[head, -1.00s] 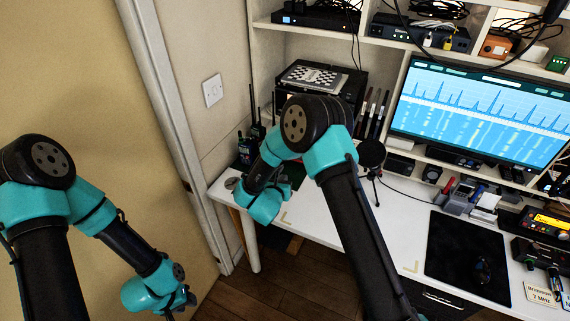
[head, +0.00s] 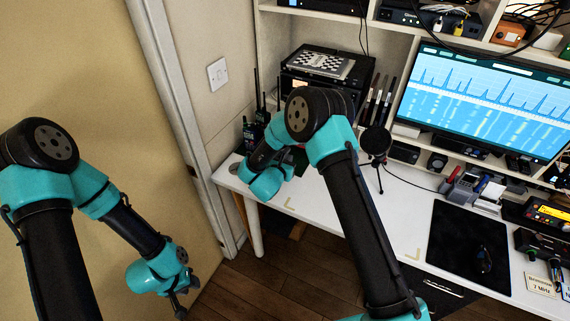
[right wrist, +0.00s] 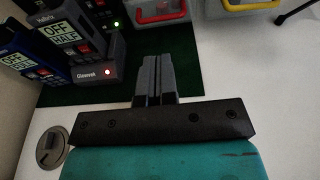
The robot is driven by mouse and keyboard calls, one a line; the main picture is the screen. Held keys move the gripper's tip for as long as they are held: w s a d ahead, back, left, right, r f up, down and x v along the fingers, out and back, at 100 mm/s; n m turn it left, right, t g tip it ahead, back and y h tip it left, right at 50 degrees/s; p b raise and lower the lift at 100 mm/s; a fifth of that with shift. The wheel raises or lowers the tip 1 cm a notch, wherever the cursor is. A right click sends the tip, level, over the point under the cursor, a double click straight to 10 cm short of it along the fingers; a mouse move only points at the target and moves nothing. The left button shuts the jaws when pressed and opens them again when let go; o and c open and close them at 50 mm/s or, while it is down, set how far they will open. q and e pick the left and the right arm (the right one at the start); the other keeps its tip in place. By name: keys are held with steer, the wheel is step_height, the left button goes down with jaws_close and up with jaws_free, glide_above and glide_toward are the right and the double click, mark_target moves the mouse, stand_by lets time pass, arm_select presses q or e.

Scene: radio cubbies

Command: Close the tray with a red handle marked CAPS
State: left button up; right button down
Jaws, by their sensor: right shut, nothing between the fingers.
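A grey tray with a red handle (right wrist: 160,14) is at the top middle of the right wrist view, cut off by the edge. No CAPS marking is readable on it. My right gripper (right wrist: 154,68) is shut and empty, its fingers over the dark green mat and pointing toward the tray, a little short of it. In the head view the right arm hides its own fingertips and the trays. My left gripper (head: 181,299) hangs low at the left, away from the desk; its finger gap is unclear.
A tray with a yellow handle (right wrist: 250,5) is right of the red one. A microphone on a tripod (head: 375,143) stands right of the right arm.

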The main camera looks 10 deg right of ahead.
steer(key=x, duration=0.9)
steer(key=shift+w, duration=0.1)
steer(key=shift+d, duration=0.1)
